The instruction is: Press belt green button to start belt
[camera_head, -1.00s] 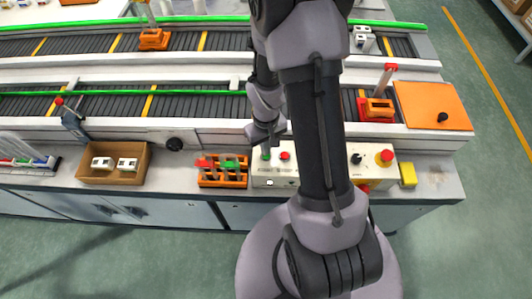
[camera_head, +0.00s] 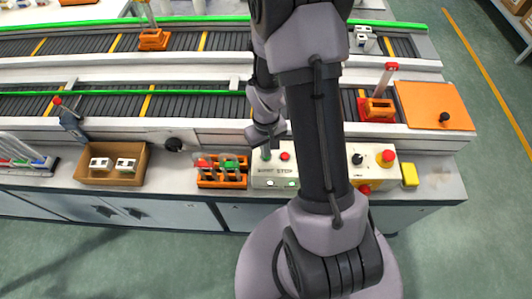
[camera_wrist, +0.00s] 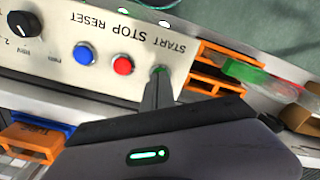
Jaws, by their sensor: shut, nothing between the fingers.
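The white control box (camera_head: 274,178) stands at the front of the bench. In the wrist view its panel (camera_wrist: 60,64) carries a green START button (camera_wrist: 161,69), a red STOP button (camera_wrist: 123,64) and a blue RESET button (camera_wrist: 84,54). My gripper (camera_wrist: 156,80) is shut and empty, with its fingertips at the START button. They cover most of it, leaving a little green at the edge. They appear to touch it; how far it is pressed cannot be told. In the head view my gripper (camera_head: 265,147) is just above the box's left part.
An orange rack (camera_head: 222,181) with red and green items stands close left of the box. A second box with a red emergency button (camera_head: 386,156) is to the right, partly behind my arm. The conveyor belt (camera_head: 190,106) runs behind. A cardboard box (camera_head: 113,177) is further left.

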